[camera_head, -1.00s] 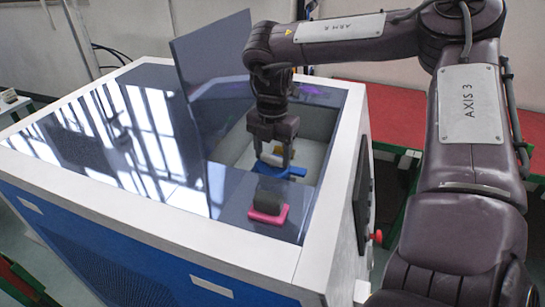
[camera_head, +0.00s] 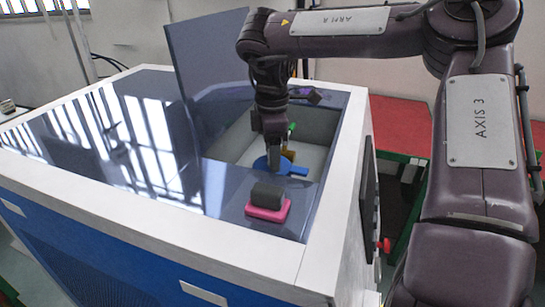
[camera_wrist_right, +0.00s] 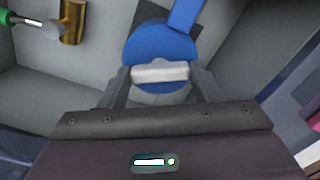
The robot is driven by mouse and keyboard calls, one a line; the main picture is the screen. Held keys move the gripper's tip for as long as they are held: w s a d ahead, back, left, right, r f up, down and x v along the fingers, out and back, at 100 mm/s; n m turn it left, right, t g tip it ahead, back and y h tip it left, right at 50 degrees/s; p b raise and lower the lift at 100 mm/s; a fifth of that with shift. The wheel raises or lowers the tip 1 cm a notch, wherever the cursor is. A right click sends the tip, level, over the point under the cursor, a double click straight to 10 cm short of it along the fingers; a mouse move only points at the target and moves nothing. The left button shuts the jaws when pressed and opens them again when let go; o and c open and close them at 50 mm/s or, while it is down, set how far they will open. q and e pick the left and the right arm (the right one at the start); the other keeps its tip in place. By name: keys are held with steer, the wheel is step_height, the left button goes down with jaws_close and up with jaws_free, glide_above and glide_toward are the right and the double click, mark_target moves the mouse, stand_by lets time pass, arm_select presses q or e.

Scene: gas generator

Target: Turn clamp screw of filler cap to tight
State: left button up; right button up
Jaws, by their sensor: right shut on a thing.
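The blue filler cap (camera_head: 292,169) sits in the open recess of the generator's top, with a blue arm reaching to the right. In the right wrist view the cap (camera_wrist_right: 160,38) is a round blue disc with a pale bar-shaped clamp screw (camera_wrist_right: 160,73) across it. My right gripper (camera_head: 274,168) points down onto the cap. In the wrist view its fingers (camera_wrist_right: 160,80) are shut on the two ends of the pale bar. In the head view the gripper hides the bar. My left gripper is not in view.
A brass fitting (camera_wrist_right: 73,20) with a green-handled part (camera_wrist_right: 5,17) stands beside the cap in the recess. A raised dark lid panel (camera_head: 211,75) stands behind the recess at the left. A black block on a pink base (camera_head: 267,203) sits in front of it.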

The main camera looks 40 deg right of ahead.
steer(key=m+b, duration=0.2)
steer(key=m, duration=0.3)
steer(key=shift+w+r+m+b, duration=0.1)
steer(key=shift+m+b, duration=0.25)
steer(key=shift+m, duration=0.05)
stand_by(0.3)
steer(key=o, duration=1)
step_height(320, 180, up, 8)
steer(key=shift+f+p, duration=0.1)
steer(key=shift+p, duration=0.85)
steer(key=shift+f, duration=0.1)
